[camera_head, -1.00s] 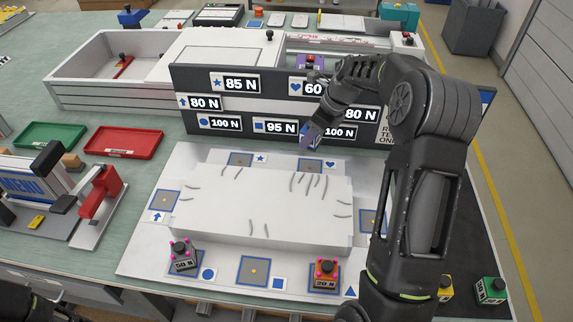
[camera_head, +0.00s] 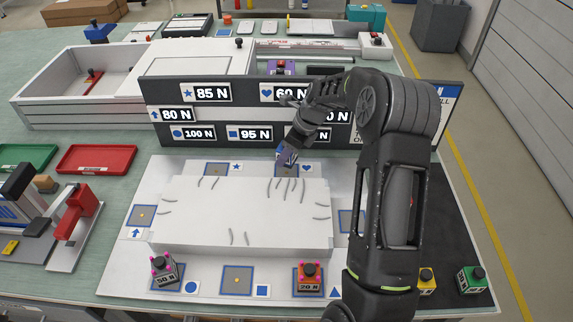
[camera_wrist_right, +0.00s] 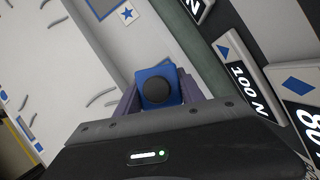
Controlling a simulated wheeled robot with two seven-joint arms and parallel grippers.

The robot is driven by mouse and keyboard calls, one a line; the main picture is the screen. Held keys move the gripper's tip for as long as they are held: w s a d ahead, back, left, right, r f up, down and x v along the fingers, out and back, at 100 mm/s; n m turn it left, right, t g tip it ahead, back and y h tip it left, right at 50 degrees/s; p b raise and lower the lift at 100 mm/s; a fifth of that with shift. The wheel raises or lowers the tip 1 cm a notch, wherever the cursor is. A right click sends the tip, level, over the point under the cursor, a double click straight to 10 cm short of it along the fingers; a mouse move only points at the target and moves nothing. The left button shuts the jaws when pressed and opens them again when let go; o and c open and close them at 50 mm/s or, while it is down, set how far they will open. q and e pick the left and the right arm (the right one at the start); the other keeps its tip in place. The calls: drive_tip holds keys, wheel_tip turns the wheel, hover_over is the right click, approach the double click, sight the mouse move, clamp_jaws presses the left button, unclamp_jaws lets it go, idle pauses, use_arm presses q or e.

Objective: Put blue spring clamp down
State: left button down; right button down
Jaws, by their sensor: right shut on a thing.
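My right gripper (camera_head: 288,156) is shut on the blue spring clamp (camera_wrist_right: 157,86), a blue block with a round black knob. In the head view the clamp (camera_head: 286,159) shows small, at the far edge of the white board (camera_head: 117,275). It is at the square pad (camera_head: 281,171) beside the heart mark (camera_head: 307,168). I cannot tell whether it touches the pad, since the gripper hides part of both. The left gripper is not in view.
A dark sign panel (camera_head: 220,134) with force labels stands close behind the clamp. A grey clamp (camera_head: 163,270) and an orange clamp (camera_head: 308,276) sit on front pads. Yellow (camera_head: 427,281) and green (camera_head: 471,280) clamps stand at right. The front-middle pad (camera_head: 237,280) is bare.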

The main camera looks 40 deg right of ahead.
sight(286, 173)
wheel_tip(286, 173, down, 5)
drive_tip(key=b, duration=0.3)
drive_tip(key=shift+f, duration=0.1)
drive_tip(key=c, duration=0.7)
unclamp_jaws()
